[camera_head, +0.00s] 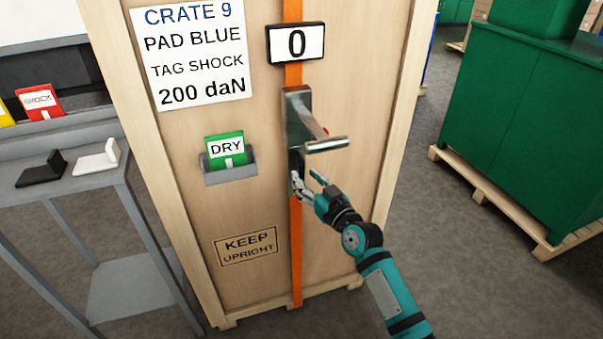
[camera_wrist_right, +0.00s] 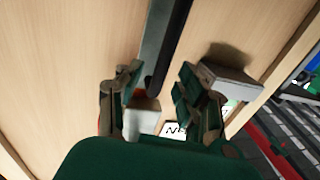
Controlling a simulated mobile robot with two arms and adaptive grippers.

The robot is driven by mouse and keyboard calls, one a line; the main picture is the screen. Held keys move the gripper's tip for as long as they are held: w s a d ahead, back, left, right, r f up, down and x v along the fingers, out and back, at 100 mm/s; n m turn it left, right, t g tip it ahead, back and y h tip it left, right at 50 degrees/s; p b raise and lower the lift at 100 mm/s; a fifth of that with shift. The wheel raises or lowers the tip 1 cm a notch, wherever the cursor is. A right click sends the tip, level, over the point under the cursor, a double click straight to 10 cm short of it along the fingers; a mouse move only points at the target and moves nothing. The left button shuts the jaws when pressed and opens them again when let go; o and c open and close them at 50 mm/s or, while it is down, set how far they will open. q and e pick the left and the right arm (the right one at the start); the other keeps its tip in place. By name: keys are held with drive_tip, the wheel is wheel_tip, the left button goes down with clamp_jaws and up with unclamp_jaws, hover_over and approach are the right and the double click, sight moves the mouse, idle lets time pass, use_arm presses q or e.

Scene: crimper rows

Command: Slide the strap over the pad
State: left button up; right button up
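The orange strap (camera_head: 297,250) runs vertically down the front of the wooden crate (camera_head: 250,285). A metal tensioner (camera_head: 298,115) with a handle sticking out (camera_head: 326,145) sits on the strap. My right gripper (camera_head: 307,182) is just below the handle, close to the tensioner's lower end. In the right wrist view my right gripper (camera_wrist_right: 158,78) has its fingers apart, with a grey metal bar (camera_wrist_right: 165,40) showing between them; I cannot tell if they touch it. A black pad-like piece (camera_head: 41,170) and a white one (camera_head: 97,159) lie on the grey cart. My left gripper is out of view.
A display reading 0 (camera_head: 296,43) is above the tensioner. A holder with a green DRY card (camera_head: 226,150) is left of the strap. The grey cart (camera_head: 75,199) stands at left, with a red SHOCK card (camera_head: 40,101). Green crates (camera_head: 535,120) on a pallet stand at right.

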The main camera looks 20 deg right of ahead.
sight(303, 177)
drive_tip(key=shift+x, duration=1.45)
drive_tip(key=shift+c, duration=0.3)
clamp_jaws()
drive_tip(key=shift+w+a+f, duration=0.1)
drive_tip(key=shift+f, duration=0.1)
